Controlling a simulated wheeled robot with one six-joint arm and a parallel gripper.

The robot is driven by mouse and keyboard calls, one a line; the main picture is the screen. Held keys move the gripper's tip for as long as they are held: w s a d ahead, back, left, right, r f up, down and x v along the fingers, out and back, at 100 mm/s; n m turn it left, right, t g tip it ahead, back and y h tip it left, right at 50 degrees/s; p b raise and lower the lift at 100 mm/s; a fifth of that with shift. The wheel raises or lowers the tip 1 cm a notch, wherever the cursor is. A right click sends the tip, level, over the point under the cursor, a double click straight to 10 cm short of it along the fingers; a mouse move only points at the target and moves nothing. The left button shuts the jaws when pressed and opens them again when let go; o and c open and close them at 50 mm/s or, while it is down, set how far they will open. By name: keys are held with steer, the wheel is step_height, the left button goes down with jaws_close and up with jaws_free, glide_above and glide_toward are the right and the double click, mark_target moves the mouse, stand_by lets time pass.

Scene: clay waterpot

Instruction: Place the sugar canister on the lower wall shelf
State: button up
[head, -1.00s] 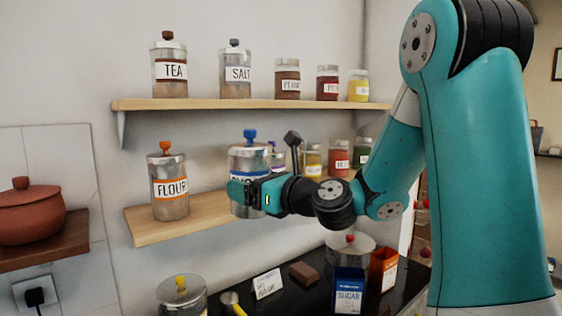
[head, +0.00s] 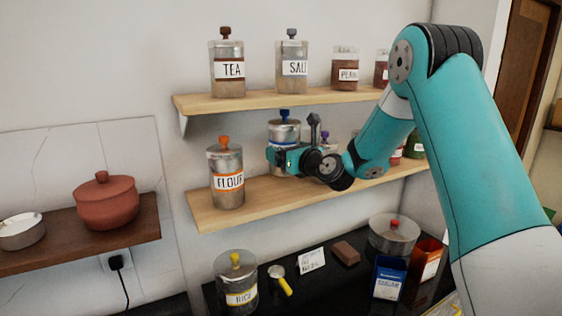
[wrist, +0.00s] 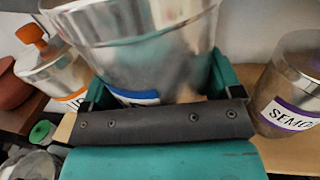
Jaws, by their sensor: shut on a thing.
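The sugar canister (head: 284,133), glass with a metal lid and blue knob, is at the lower wall shelf (head: 255,207), right of the flour canister (head: 228,162). My gripper (head: 285,158) is shut around it, covering its lower part and most of its label in the head view. In the wrist view the canister (wrist: 145,45) stands between the jaws, with a blue label edge showing. I cannot tell whether its base touches the shelf.
The flour canister stands to its left, and a purple-labelled canister (wrist: 290,85) to its right. The upper shelf (head: 260,103) with tea and salt jars runs above. A rice canister (head: 236,283), scoop, card and boxes are on the dark counter below.

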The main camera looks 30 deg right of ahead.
steer(key=w, duration=0.1)
steer(key=w+p, duration=0.1)
steer(key=w, duration=0.1)
steer(key=shift+r, duration=0.25)
step_height(320, 180, down, 3)
steer(key=shift+r, duration=0.15)
step_height(320, 180, down, 4)
steer(key=shift+s+d+r+p, duration=0.1)
steer(key=shift+r+p, duration=0.15)
steer(key=shift+p, duration=0.15)
steer(key=shift+w+f+p, duration=0.2)
steer(key=shift+f+p, duration=0.25)
steer(key=shift+p, duration=0.05)
steer(key=shift+f, duration=0.15)
